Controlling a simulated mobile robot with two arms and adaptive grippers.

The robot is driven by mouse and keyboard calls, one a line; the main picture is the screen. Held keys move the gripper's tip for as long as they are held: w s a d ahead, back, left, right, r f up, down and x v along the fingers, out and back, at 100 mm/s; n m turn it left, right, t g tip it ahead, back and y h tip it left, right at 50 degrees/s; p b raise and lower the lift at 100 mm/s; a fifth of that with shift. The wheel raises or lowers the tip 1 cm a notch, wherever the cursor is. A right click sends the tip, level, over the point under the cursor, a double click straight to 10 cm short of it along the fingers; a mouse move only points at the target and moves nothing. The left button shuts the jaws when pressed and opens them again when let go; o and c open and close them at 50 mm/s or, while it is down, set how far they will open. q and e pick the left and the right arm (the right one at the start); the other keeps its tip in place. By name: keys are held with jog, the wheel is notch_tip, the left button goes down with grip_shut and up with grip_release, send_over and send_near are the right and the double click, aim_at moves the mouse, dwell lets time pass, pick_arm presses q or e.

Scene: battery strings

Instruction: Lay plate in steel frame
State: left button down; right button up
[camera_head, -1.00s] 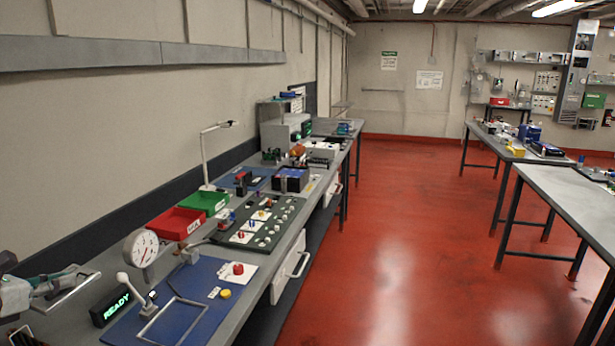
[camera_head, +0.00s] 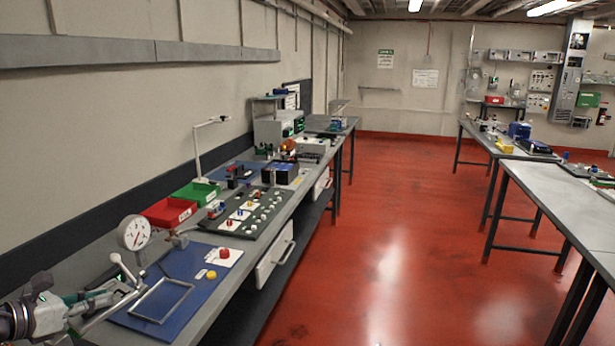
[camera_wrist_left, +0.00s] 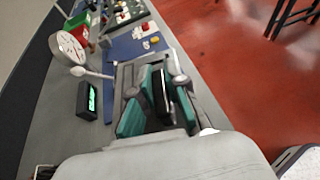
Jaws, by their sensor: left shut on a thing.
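The steel frame (camera_head: 160,300) is a thin grey rectangular outline lying on the blue mat (camera_head: 208,262) at the front of the left bench. My left gripper (camera_head: 122,290) is at the mat's left edge, just left of the frame. It is shut on a thin grey piece (camera_head: 108,312), which looks like the plate seen nearly edge-on. In the left wrist view the teal fingers (camera_wrist_left: 160,108) close around a dark, narrow piece (camera_wrist_left: 159,88); its full shape is hidden. The plate appears apart from the frame. My right gripper is not in view.
A lever with a pale ball knob (camera_head: 115,258) and a round dial (camera_head: 134,232) stand behind my left gripper. A red button (camera_head: 224,253) and a yellow button (camera_head: 212,275) sit right of the frame. The green-lit display (camera_wrist_left: 88,100) is beside the fingers.

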pick_arm(q)
jog(key=s+d+f+m+g+h, duration=0.25)
jog(key=s+d, duration=0.55)
jog(key=d, duration=0.4)
jog(key=s+d+f+m+g+h, duration=0.25)
jog(key=s+d, duration=0.45)
jog(key=d, duration=0.4)
notch_tip(320, 180, down, 7)
jog(key=s+t+b, duration=0.1)
jog(key=b, duration=0.6)
jog(key=shift+m+b, duration=0.3)
jog(key=shift+b, duration=0.05)
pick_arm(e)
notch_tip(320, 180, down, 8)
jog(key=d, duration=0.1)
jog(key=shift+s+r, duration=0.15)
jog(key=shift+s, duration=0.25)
pick_arm(q)
jog(key=shift+s+f, duration=0.1)
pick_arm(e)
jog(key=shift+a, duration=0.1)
